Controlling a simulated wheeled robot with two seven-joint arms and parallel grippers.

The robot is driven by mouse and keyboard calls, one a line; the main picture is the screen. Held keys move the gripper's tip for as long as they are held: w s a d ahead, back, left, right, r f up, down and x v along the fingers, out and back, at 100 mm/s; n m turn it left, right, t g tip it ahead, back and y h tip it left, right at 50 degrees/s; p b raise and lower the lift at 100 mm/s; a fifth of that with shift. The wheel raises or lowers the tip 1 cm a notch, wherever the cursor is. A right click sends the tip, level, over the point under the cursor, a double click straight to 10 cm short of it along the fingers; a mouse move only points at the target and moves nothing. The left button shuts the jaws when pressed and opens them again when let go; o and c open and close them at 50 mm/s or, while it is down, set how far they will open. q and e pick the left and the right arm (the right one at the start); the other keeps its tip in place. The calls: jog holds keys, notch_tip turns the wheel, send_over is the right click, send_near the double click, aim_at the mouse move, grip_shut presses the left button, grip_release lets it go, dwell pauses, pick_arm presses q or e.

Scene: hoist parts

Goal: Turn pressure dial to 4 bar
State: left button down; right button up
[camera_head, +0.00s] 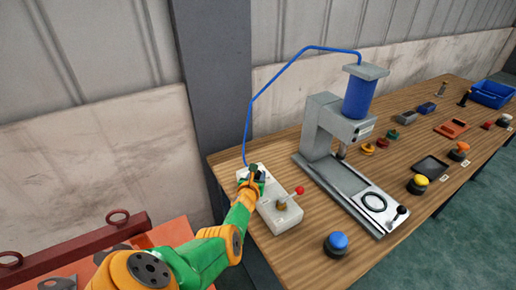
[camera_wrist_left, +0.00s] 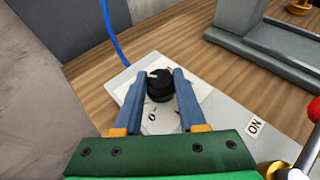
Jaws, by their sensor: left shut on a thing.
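The pressure dial (camera_wrist_left: 160,84) is a black round knob on a light grey control box (camera_head: 285,218). In the left wrist view a "0" mark shows on the plate just below the dial. The blue fingers of my left gripper (camera_wrist_left: 161,90) are on either side of the dial and shut on it. In the head view my left gripper (camera_head: 254,174) reaches the far left end of the box and mostly hides the dial. Other marks on the dial scale are too small or hidden to read. My right gripper is not in view.
A lever with a red knob (camera_head: 299,190) stands on the same box, by an "ON" label (camera_wrist_left: 255,126). A blue hose (camera_head: 248,110) runs from the box to the press (camera_head: 325,125). A blue button (camera_head: 337,242) and several small parts sit on the wooden table (camera_head: 300,255).

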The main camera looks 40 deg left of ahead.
pick_arm(q)
jog(key=shift+a+r+m+t+h, duration=0.15)
jog(key=shift+a+m+t+h, duration=0.1)
jog(key=shift+m+t+h, duration=0.2)
jog(key=shift+f+m+t+h+b, duration=0.2)
jog(key=shift+m+t+h+b, duration=0.15)
jog(key=shift+m+h+b, duration=0.45)
jog(key=m+h+b, duration=0.2)
jog(key=h+b, duration=0.1)
jog(key=shift+s+a+m+t, duration=0.1)
jog(key=shift+a+m+t, duration=0.1)
jog(key=shift+m+t, duration=0.2)
jog(key=shift+r+m+h+b, duration=0.15)
jog(key=shift+m+h+b, duration=0.5)
jog(key=shift+h+b, duration=0.4)
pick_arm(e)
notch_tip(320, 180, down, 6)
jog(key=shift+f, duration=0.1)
pick_arm(q)
jog(key=shift+c, duration=2.4)
grip_release()
jog(key=shift+s, duration=0.1)
